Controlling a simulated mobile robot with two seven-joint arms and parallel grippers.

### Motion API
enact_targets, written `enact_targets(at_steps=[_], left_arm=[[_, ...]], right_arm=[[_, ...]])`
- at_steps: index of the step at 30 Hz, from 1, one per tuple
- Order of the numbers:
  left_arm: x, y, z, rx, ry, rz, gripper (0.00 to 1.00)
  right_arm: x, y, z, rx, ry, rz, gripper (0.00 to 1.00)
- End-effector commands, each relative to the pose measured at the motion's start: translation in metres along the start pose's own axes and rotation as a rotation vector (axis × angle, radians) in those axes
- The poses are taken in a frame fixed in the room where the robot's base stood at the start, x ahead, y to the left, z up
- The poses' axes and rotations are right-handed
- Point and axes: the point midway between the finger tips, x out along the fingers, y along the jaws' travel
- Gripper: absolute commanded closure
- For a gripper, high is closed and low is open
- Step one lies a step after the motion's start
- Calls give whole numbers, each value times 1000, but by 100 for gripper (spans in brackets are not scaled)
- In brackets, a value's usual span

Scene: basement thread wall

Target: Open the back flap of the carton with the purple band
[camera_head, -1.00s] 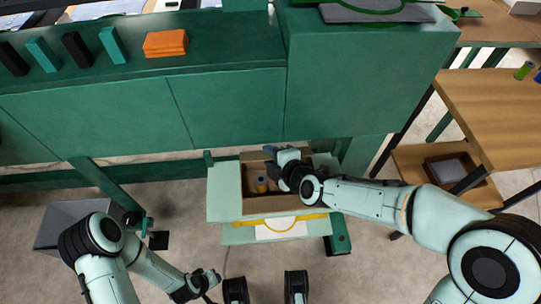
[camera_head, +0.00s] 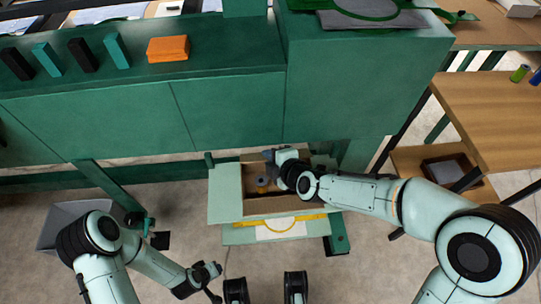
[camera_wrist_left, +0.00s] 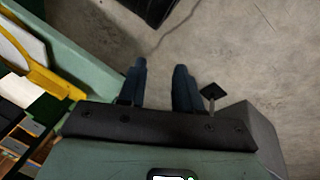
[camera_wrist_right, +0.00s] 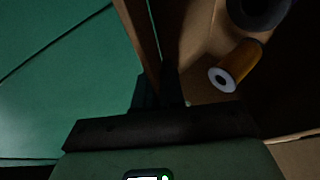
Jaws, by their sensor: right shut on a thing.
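The open brown carton (camera_head: 285,204) sits on a pale green stand, spools inside it. I see no purple band on it in these frames. A brown flap (camera_head: 252,156) stands at its back edge. My right gripper (camera_head: 270,155) is at this back edge. In the right wrist view its fingers (camera_wrist_right: 159,85) are close together on a thin brown cardboard panel (camera_wrist_right: 139,35), which looks like the back flap. My left gripper (camera_head: 214,271) is empty, low and left of the carton; in the left wrist view its fingers (camera_wrist_left: 161,75) are apart.
A green cabinet (camera_head: 230,110) stands right behind the carton. An orange spool (camera_wrist_right: 236,66) and a dark one lie inside the carton. A yellow strip (camera_head: 250,222) runs along the stand's front. A grey bin (camera_head: 65,220) is at lower left, a wooden table (camera_head: 490,110) at right.

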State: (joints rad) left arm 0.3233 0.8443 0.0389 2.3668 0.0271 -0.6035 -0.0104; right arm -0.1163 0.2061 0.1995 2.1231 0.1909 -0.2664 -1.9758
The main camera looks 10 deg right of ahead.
Motion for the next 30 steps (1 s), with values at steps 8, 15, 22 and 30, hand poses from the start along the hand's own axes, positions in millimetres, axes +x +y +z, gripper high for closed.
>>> enact_targets(at_steps=[8,15,22,30], left_arm=[[-58,17,60,15,-191,11,66],[-109,28,104,26,-348,15,66],[-133,30,108,23,-384,4,66],[-150,31,112,22,-415,-3,66]], right_arm=[[-4,10,-2,37,0,-95,100],[-2,17,-1,83,-1,-205,100],[1,22,1,135,-2,-329,100],[6,25,2,192,-1,-465,100]])
